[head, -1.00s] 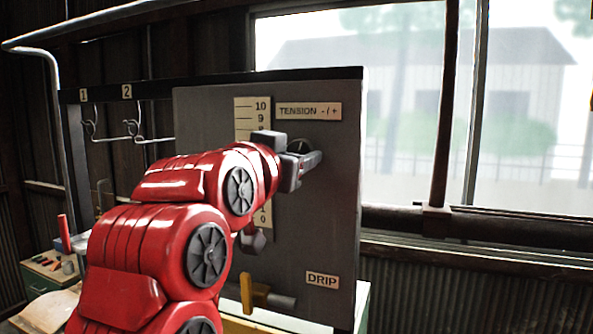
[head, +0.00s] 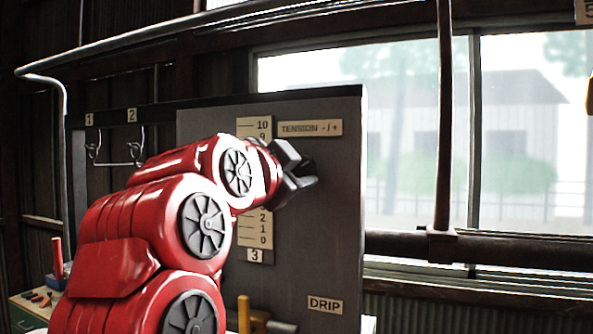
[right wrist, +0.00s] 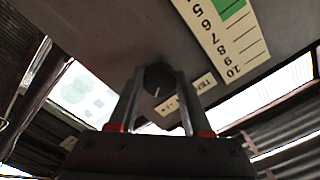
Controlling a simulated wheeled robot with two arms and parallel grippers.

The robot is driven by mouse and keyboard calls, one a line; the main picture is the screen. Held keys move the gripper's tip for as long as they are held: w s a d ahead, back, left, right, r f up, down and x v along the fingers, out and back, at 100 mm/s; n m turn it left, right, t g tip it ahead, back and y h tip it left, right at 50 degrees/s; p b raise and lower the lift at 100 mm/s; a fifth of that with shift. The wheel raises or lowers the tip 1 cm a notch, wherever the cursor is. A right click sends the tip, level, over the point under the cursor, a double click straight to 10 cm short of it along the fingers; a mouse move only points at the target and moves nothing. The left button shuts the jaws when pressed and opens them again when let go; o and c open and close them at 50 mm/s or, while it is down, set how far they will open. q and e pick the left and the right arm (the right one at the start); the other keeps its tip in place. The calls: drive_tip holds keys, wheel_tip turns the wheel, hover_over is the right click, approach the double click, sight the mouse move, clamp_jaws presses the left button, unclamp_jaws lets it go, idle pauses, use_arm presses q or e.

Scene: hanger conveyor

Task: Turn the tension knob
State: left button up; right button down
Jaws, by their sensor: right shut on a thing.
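The tension knob (right wrist: 158,77) is a small dark round knob with a pale mark, on the grey panel (head: 335,230). My right gripper (head: 303,180) reaches the panel below the "TENSION - / +" label (head: 310,128) and hides the knob in the head view. In the right wrist view my right gripper (right wrist: 158,88) has its two fingers on either side of the knob, shut on it. The 0-to-10 scale (head: 253,228) is partly behind my arm. In the wrist view the scale (right wrist: 225,40) shows a green band near 5. No pointer is clear. My left gripper is out of view.
A "DRIP" label (head: 325,305) sits low on the panel, near a yellow handle (head: 244,312). Wire hooks (head: 133,152) hang at the left under number tags. A pipe (head: 500,247) runs below the window at the right.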

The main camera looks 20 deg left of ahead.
drive_tip(key=shift+m, duration=0.3)
drive_tip(key=shift+c, duration=1.7)
unclamp_jaws()
drive_tip(key=shift+s, duration=0.1)
